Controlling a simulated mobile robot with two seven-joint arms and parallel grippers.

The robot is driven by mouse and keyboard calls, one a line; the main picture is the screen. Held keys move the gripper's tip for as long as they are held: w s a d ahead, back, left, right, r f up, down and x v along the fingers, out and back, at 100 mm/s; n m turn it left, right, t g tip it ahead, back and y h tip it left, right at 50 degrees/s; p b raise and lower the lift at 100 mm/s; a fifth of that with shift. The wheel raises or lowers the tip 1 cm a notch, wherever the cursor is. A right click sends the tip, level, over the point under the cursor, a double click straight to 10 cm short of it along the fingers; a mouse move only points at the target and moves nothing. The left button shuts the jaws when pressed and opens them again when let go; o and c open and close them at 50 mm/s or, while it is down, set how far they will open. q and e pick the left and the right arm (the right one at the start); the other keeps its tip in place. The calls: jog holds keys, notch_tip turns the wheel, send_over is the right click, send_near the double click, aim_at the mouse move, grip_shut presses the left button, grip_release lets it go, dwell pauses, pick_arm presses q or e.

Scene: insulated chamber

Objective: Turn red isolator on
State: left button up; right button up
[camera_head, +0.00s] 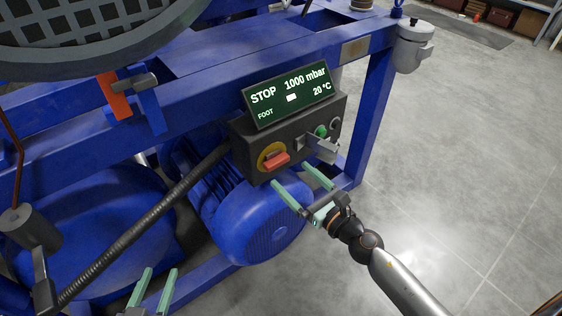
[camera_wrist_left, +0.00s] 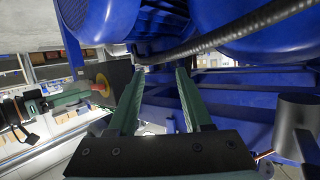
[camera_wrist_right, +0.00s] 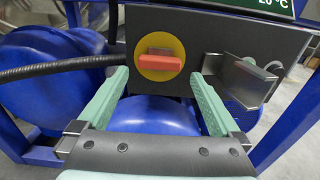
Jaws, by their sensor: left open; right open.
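The red isolator (camera_head: 276,160) is a red handle on a yellow round plate, on the front of a dark control box (camera_head: 243,150). In the right wrist view the red isolator (camera_wrist_right: 160,63) has its handle lying horizontally, above and between my fingertips. My right gripper (camera_head: 303,175) is open and empty just below and in front of the box, apart from the handle. My left gripper (camera_head: 160,285) is open and empty low at the picture's bottom left, away from the box. Its open fingers also show in the left wrist view (camera_wrist_left: 155,95).
A display (camera_head: 290,95) on the box reads STOP, 1000 mbar, 20 °C. Right of the isolator are a metal latch-like piece (camera_head: 322,148) and a green button (camera_head: 320,131). A blue motor (camera_head: 250,220) sits below. A dark hose (camera_head: 140,235) runs left. Open floor lies right.

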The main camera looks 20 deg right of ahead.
aim_at(279, 164)
jog(key=x, duration=0.4)
jog(key=shift+w, duration=0.1)
pick_arm(q)
jog(key=shift+n+g+y, duration=0.3)
jog(key=shift+g, duration=0.5)
jog(key=shift+s+f, duration=0.3)
jog(key=shift+f, duration=0.3)
jog(key=shift+s+f, duration=0.3)
jog(key=shift+f, duration=0.35)
jog(key=shift+s+f, duration=0.3)
jog(key=shift+f, duration=0.3)
pick_arm(e)
jog(key=shift+w+a, duration=0.3)
jog(key=shift+w, duration=0.35)
jog(key=c, duration=1.1)
jog(key=shift+c, duration=0.2)
